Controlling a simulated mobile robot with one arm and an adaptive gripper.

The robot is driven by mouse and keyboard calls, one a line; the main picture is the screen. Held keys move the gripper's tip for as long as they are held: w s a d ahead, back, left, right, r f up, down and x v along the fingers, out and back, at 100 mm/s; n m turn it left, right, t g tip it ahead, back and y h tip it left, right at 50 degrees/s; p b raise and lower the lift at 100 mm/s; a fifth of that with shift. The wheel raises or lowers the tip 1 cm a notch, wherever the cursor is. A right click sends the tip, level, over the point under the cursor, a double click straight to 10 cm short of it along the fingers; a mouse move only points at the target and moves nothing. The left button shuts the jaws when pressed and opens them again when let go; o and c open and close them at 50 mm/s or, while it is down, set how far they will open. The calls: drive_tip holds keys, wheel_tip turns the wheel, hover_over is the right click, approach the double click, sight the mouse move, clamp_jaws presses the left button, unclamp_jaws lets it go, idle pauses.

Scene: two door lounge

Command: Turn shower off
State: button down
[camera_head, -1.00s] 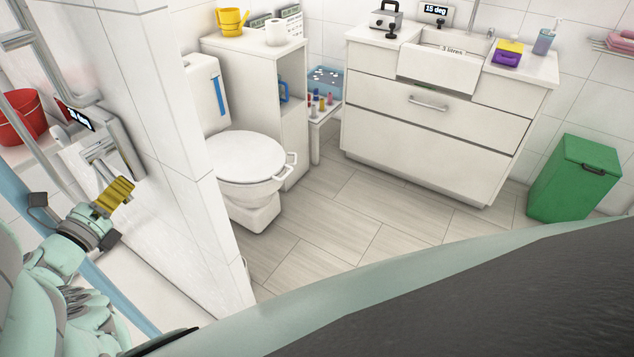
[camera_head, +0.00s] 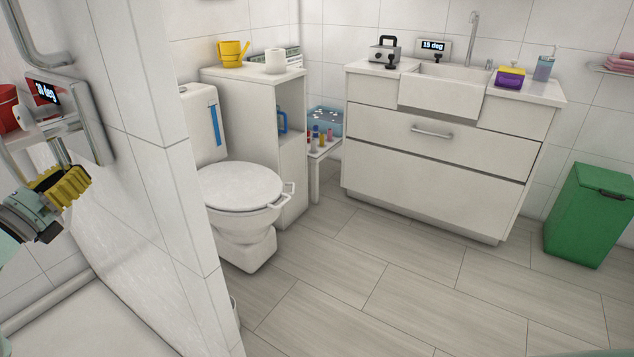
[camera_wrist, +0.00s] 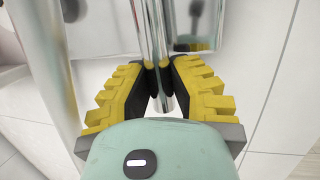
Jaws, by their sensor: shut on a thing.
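The shower panel (camera_head: 88,118) is a chrome-framed unit with a small lit display (camera_head: 43,91), on the white tiled wall at the left of the head view. A chrome lever (camera_head: 62,152) hangs below the panel. My gripper (camera_head: 62,178), with yellow ribbed fingers, is just under the panel at the lever. In the wrist view, my gripper (camera_wrist: 158,78) has its black pads shut on the upright chrome lever (camera_wrist: 153,35). The lever's lower end shows between the fingers. I cannot see any water running.
A tiled partition wall (camera_head: 160,190) stands right beside my gripper. A chrome rail (camera_head: 32,35) rises above the panel, and a red bucket (camera_head: 8,108) is behind it. Beyond are a toilet (camera_head: 240,190), a sink cabinet (camera_head: 430,150) and a green bin (camera_head: 590,215). The floor between them is clear.

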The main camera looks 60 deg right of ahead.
drive_tip(key=shift+w+m+b, duration=0.2)
drive_tip(key=shift+m+b, duration=0.15)
drive_tip(key=shift+m, duration=0.05)
drive_tip(key=c, duration=0.8)
unclamp_jaws()
drive_tip(key=shift+w, duration=0.1)
drive_tip(key=shift+c, duration=0.2)
drive_tip(key=v, duration=1.2)
drive_tip(key=shift+w+a, duration=0.1)
